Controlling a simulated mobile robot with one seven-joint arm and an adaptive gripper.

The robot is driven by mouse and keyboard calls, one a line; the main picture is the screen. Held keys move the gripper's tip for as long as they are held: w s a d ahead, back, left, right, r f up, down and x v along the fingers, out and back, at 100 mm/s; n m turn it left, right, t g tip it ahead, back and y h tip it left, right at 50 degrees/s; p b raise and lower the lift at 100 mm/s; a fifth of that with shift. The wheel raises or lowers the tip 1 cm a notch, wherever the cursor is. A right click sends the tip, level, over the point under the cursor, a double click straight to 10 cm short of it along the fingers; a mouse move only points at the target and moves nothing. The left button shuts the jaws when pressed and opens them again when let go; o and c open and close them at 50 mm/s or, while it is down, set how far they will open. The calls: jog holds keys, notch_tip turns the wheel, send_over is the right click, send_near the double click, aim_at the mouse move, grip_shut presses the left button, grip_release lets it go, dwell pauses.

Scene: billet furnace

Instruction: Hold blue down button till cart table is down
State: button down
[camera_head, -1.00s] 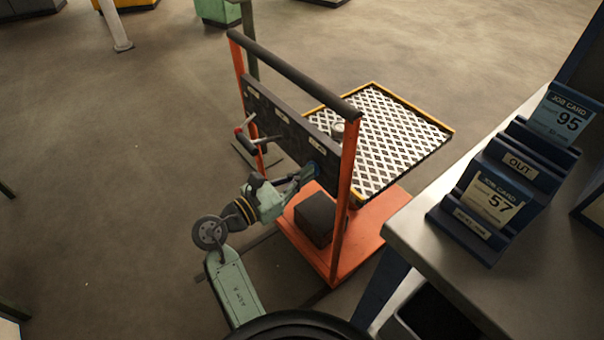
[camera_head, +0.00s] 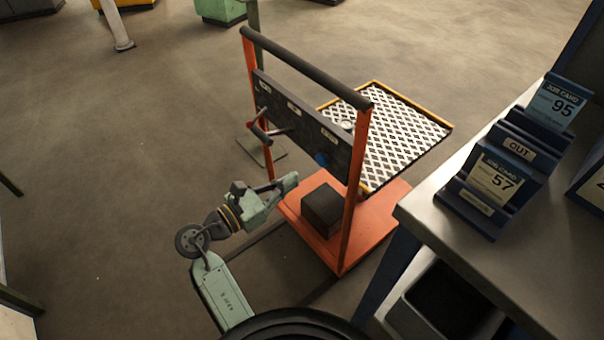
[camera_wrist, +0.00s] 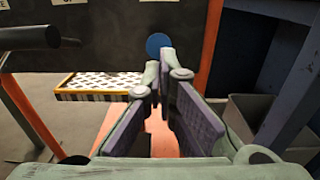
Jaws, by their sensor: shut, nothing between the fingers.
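The orange cart (camera_head: 355,222) stands in the middle of the head view, with a dark control panel (camera_head: 290,115) between its posts. The blue button (camera_head: 321,159) is at the panel's lower right; it also shows in the wrist view (camera_wrist: 158,44), just beyond my fingertips and partly covered by one. The cart table (camera_head: 395,140), a patterned plate with a yellow rim, is behind the panel; in the wrist view its edge (camera_wrist: 100,95) shows below the panel. My gripper (camera_head: 294,178) is shut and empty, apart from the button. In the wrist view its fingertips (camera_wrist: 158,70) are together.
A red-tipped lever (camera_head: 262,128) sticks out from the panel's left. A dark box (camera_head: 323,210) sits on the cart base. A workbench (camera_head: 440,215) with job card holders (camera_head: 490,185) stands at right.

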jog(key=shift+v, duration=2.75)
jog(key=shift+w, duration=0.1)
